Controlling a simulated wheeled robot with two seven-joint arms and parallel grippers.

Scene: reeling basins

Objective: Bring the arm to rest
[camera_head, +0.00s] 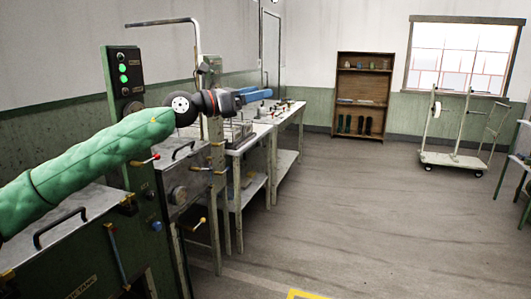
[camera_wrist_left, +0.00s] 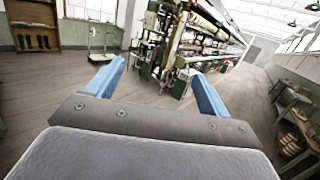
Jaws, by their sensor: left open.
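My left arm, in a green sleeve, reaches in from the left in the head view. My left gripper (camera_head: 256,95) is at its end, with blue fingers pointing right, raised above the level of the basins and benches. In the left wrist view the two blue fingers of this gripper (camera_wrist_left: 155,88) stand wide apart with nothing between them. Past the fingers there is only distant machinery and floor. My right gripper shows in neither view.
A green machine with a control panel (camera_head: 123,75) and metal basins stand beneath the arm. White benches (camera_head: 288,125) run behind. A wooden shelf (camera_head: 361,60) and a wheeled trolley (camera_head: 452,160) stand at the far wall. The floor (camera_head: 330,215) on the right is clear.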

